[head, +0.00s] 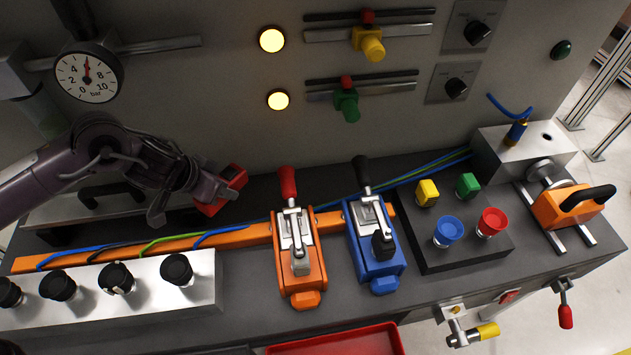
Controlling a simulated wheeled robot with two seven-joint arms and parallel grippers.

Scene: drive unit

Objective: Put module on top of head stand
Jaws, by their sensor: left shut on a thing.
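My left gripper (190,197) comes in from the left, above the bench and left of the orange toggle clamp. It is shut on a red block-like piece (226,186), which shows at its right finger. This piece may be the module; part of it is hidden behind the finger. It is tilted and appears to be above the orange rail, but I cannot tell its exact height. No part in view can be clearly picked out as the head stand. My right gripper is not in view.
An orange toggle clamp (302,270) and a blue toggle clamp (376,250) stand mid-bench. A black plate (450,253) with coloured knobs is to their right. A silver block (130,300) with black knobs is front left. A red tray (340,342) lies at the front edge.

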